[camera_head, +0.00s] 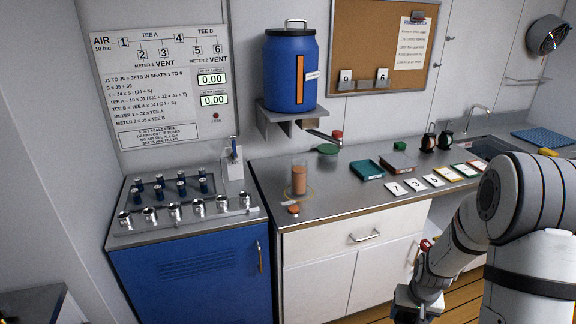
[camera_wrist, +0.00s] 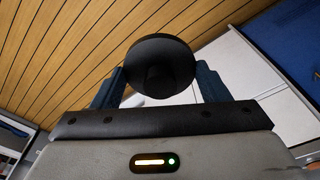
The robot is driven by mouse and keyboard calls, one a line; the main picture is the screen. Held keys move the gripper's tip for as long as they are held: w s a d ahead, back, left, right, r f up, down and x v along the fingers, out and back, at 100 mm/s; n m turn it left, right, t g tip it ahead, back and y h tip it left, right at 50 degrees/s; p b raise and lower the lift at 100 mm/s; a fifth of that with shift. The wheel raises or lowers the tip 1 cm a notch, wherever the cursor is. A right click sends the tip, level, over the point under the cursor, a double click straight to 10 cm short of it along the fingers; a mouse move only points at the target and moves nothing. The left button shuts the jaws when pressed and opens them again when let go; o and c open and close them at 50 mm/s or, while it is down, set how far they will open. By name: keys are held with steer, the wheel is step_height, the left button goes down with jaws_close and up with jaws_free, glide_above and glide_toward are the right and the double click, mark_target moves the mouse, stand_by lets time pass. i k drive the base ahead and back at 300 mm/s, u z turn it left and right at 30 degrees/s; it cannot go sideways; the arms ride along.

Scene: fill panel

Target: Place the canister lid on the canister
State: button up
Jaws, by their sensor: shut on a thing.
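My gripper (camera_wrist: 158,88) is shut on a dark round disc-like thing (camera_wrist: 160,52), held between its two blue fingers in the wrist view. It may be the canister lid, but its dark face shows little detail. In the head view my gripper (camera_head: 410,308) is low at the bottom edge, in front of the white cabinets, and what it holds cannot be made out there. A clear upright cylinder with orange-brown contents (camera_head: 299,180), perhaps the canister, stands on the counter below the blue drum. No lid shows on it. My gripper is well away from it.
The blue drum (camera_head: 285,75) sits on a wall shelf (camera_head: 292,110) above the counter (camera_head: 335,187). A small orange-red piece (camera_head: 294,210) lies at the counter's front edge. Number cards (camera_head: 414,184) and a teal tray (camera_head: 367,170) lie right of the cylinder. A blue cabinet (camera_head: 190,275) with metal jets stands left.

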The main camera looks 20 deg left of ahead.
mark_target(300, 163)
steer(key=u, duration=0.85)
